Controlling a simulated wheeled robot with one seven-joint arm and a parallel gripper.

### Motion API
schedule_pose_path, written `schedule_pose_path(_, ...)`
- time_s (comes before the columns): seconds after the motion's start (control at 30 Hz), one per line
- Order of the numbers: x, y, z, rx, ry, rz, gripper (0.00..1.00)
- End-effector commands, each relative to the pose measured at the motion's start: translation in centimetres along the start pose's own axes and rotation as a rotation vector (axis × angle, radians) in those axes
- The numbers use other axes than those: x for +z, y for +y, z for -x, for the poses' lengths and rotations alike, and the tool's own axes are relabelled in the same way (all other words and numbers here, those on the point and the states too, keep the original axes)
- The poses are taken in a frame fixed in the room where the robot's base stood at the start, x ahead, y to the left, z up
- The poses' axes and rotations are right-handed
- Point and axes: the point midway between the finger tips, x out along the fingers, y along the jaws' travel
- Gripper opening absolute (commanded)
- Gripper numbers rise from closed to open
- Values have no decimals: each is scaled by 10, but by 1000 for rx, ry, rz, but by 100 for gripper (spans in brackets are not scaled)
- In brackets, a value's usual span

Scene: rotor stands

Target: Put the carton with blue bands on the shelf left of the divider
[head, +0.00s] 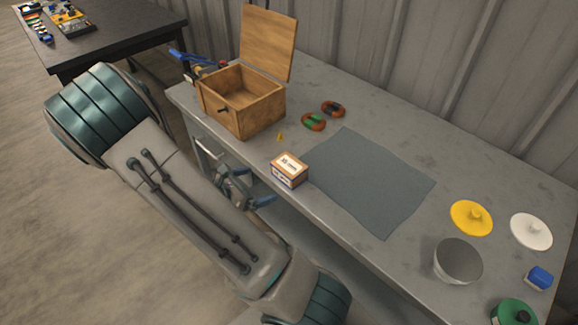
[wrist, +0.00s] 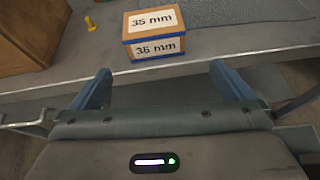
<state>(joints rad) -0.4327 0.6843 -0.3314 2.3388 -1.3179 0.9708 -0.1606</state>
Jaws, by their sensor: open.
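A small carton (head: 289,169) with an orange-brown body, white labels and blue edge bands sits on the grey workbench near its front edge. In the wrist view the carton (wrist: 154,47) reads "35 mm" on its top and front, ahead of my fingers. My gripper (head: 245,187) is open and empty, just off the bench's front edge, beside and lower than the carton. Its two blue fingers also show in the wrist view (wrist: 160,82), apart from the carton. An open space shows under the benchtop, but I cannot make out a divider or the shelf's left part.
An open wooden box (head: 241,103) stands behind the carton, with a small yellow piece (head: 280,137) nearby. A grey mat (head: 370,180) lies right of the carton. Two rings, a bowl (head: 458,262), yellow lid (head: 471,217) and white lid (head: 531,230) are on the bench. A handle (head: 207,149) juts from its front.

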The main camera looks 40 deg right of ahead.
Motion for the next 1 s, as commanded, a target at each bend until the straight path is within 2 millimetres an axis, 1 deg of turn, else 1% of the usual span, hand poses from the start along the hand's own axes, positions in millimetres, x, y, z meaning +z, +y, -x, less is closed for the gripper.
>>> schedule_pose_path(0.17, -3, 6, -8, 34, -32, 64, 100)
schedule_pose_path(0.27, -2, 7, -24, 34, -36, 68, 100)
schedule_pose_path(0.4, -1, 7, -53, 31, -34, 66, 100)
schedule_pose_path(0.5, -1, 8, -71, 32, -33, 66, 100)
schedule_pose_path(0.6, 0, 9, -83, 34, -33, 64, 100)
schedule_pose_path(0.77, 1, 9, -92, 34, -31, 63, 100)
schedule_pose_path(0.83, 4, 9, -99, 34, -31, 64, 100)
schedule_pose_path(1.0, 11, 7, -125, 32, -31, 64, 100)
